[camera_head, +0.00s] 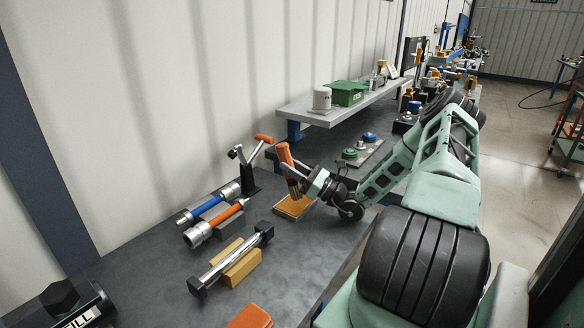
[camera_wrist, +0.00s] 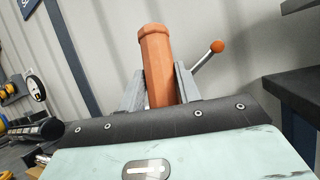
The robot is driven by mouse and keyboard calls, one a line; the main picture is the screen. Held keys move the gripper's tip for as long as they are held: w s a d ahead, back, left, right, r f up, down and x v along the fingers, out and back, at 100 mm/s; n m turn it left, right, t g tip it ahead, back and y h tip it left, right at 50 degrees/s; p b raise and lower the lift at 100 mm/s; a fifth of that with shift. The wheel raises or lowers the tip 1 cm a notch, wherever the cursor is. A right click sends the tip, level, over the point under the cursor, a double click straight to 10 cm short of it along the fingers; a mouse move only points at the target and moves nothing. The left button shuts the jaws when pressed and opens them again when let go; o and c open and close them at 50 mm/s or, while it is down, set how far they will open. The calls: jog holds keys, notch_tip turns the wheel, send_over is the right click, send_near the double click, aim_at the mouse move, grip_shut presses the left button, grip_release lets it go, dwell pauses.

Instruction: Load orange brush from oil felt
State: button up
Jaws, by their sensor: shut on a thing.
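My gripper (camera_head: 291,177) is shut on the orange brush (camera_head: 284,154), holding it roughly upright by its handle. In the wrist view the orange brush (camera_wrist: 156,62) stands between the two grey fingers of my gripper (camera_wrist: 160,90). The oil felt (camera_head: 294,207), a tan pad in a shallow holder on the bench, lies just below the brush. The brush's lower end is at or just above the felt; I cannot tell whether they touch.
Left of the felt stands a black post with an orange-tipped lever (camera_head: 250,180). Blue (camera_head: 208,205) and orange (camera_head: 215,222) couplers and a silver rod on a yellow block (camera_head: 236,262) lie nearer. A raised shelf (camera_head: 330,113) with a green box (camera_head: 348,93) runs behind.

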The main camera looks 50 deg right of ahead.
aim_at(286, 145)
jog(key=shift+f, duration=0.7)
dwell(1.1)
notch_tip(286, 145, up, 7)
jog(key=p, duration=0.6)
jog(key=shift+r+p, duration=0.1)
jog(key=shift+p, duration=0.2)
dwell(0.7)
